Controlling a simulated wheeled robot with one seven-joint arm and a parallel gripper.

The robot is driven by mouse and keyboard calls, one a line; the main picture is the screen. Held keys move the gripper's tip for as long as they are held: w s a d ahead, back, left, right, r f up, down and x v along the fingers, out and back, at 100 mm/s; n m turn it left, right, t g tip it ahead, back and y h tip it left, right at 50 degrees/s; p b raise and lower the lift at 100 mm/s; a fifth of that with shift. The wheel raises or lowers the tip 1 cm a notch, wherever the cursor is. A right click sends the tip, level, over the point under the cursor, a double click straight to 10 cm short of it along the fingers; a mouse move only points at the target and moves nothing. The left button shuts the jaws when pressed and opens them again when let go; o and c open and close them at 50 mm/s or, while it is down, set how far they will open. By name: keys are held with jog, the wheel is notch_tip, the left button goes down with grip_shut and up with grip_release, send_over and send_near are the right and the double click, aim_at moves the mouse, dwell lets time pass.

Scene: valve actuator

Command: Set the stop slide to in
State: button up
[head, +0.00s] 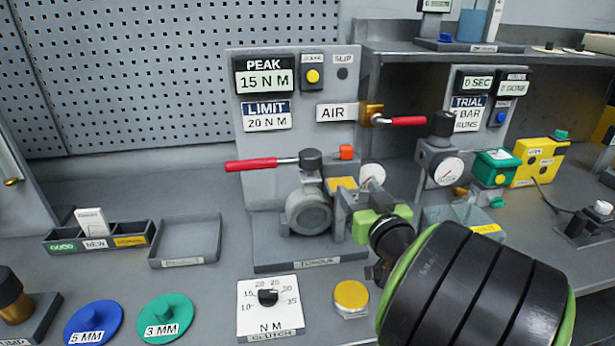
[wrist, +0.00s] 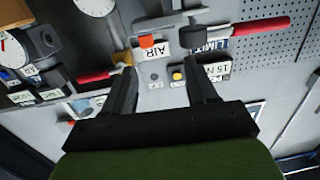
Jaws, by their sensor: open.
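No label reading "stop" is legible, so I cannot tell for certain which part is the stop slide. A small orange block (head: 346,152) sits at the top of the torque rig (head: 309,210), right of the red-handled lever (head: 262,164). The orange block also shows in the wrist view (wrist: 147,41), which is upside down. My gripper (wrist: 160,72) is open and empty, its two dark fingers pointing toward the rig and the panel behind it.
A grey panel (head: 290,130) with PEAK and LIMIT displays stands behind the rig. A second red lever (head: 405,121) and a gauge (head: 441,165) are to the right. A clutch dial (head: 269,298) and a yellow button (head: 351,296) lie in front. An empty tray (head: 187,238) is left.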

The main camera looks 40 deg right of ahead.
aim_at(347, 153)
jog(key=shift+m+h, duration=0.4)
jog(key=shift+h, duration=0.3)
jog(key=p+x, duration=0.3)
jog(key=x, duration=0.2)
jog(key=d+p+x, duration=0.1)
jog(key=p+x, duration=0.2)
jog(key=x, duration=0.1)
jog(key=s+p+x, duration=0.1)
jog(key=p+x, duration=0.3)
jog(key=x, duration=0.1)
jog(key=shift+w+d+r, duration=0.3)
jog(key=shift+d, duration=0.2)
jog(key=shift+w+d+f, duration=0.15)
jog(key=shift+w+d, duration=0.05)
jog(key=shift+w, duration=0.15)
jog(key=shift+a, duration=0.1)
grip_shut()
